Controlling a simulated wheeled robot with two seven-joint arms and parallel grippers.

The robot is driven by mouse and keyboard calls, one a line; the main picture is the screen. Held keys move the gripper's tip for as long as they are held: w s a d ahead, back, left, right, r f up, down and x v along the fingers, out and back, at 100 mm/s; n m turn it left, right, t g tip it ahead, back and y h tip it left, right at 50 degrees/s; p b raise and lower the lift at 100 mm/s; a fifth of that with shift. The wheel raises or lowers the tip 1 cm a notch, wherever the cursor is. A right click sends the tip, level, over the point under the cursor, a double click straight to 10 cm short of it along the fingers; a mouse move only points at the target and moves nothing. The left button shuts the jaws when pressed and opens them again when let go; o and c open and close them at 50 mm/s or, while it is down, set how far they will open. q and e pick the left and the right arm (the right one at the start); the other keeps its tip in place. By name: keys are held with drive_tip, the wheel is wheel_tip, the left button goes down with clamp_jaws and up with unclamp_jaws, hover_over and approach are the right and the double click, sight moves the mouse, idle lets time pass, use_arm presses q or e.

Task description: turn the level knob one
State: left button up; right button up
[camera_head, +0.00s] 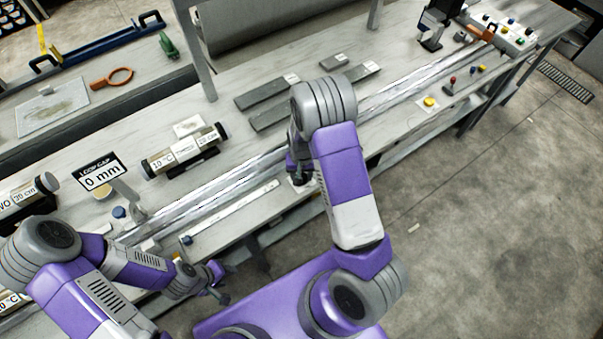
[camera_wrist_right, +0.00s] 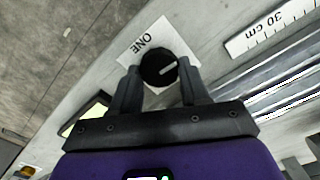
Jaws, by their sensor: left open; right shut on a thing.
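In the right wrist view, a black round knob (camera_wrist_right: 158,69) with a pale pointer line sits on a white plate (camera_wrist_right: 136,42) marked ONE. The pointer slants across the knob's top. My right gripper (camera_wrist_right: 159,73) has one finger on each side of the knob and is shut on it. In the head view, my right gripper (camera_head: 299,168) is at the bench's front edge, and my arm hides most of the knob there. My left gripper (camera_head: 221,289) is open and empty, low in front of the bench, apart from it.
A labelled tube (camera_head: 185,150) lies in a cradle behind the long clear channel (camera_head: 215,197). Dark bars (camera_head: 268,92) lie farther back. A button panel (camera_head: 503,33) is at the far right.

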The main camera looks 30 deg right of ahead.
drive_tip(key=o, duration=1.1)
drive_tip(key=shift+c, duration=0.2)
drive_tip(key=shift+r, duration=0.1)
wheel_tip(320, 180, up, 8)
drive_tip(key=shift+f+p, duration=0.25)
drive_tip(key=shift+p, duration=0.35)
drive_tip(key=shift+s+f, duration=0.1)
